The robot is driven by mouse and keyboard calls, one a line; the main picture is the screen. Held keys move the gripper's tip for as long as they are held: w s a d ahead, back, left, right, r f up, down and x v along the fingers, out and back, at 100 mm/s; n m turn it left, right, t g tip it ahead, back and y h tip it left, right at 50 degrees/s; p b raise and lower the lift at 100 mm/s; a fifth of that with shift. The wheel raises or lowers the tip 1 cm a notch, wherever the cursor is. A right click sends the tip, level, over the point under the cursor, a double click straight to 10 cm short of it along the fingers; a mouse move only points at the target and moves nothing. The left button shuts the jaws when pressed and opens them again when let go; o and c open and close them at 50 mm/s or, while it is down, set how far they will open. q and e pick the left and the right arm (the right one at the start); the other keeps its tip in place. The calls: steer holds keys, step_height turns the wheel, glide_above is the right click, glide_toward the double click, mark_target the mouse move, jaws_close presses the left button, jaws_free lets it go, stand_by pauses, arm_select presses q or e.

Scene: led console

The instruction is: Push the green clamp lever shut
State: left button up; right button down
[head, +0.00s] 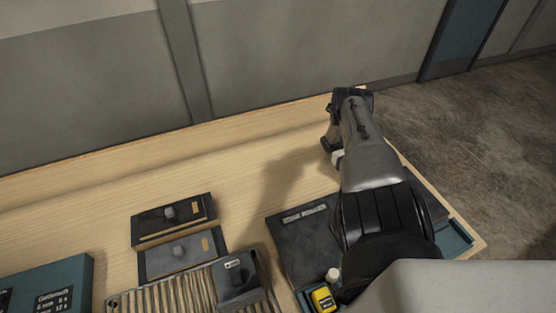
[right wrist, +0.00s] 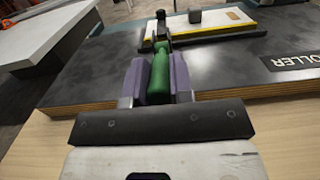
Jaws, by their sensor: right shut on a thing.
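The green clamp lever (right wrist: 160,72) shows in the right wrist view, running away from the camera between the purple pads of my right gripper (right wrist: 160,80). The gripper is shut on it. The clamp's dark metal part (right wrist: 161,28) is just beyond the lever, at a dark board (right wrist: 225,65) with a wooden edge. In the head view my right arm reaches over the table's right side, and the hand (head: 345,115) is near the far edge. The lever is hidden there. My left gripper is not in view.
A white panel (right wrist: 225,20) with a black knob and yellow edge lies on the board. In the head view, two knobbed panels (head: 173,215), a ribbed block (head: 175,295), a teal box (head: 50,285) and a yellow item (head: 323,298) stand in front. The table's back left (head: 120,175) is clear.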

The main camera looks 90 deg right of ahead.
steer(key=shift+f, duration=0.2)
steer(key=c, duration=1)
jaws_free()
steer(key=shift+r, duration=0.1)
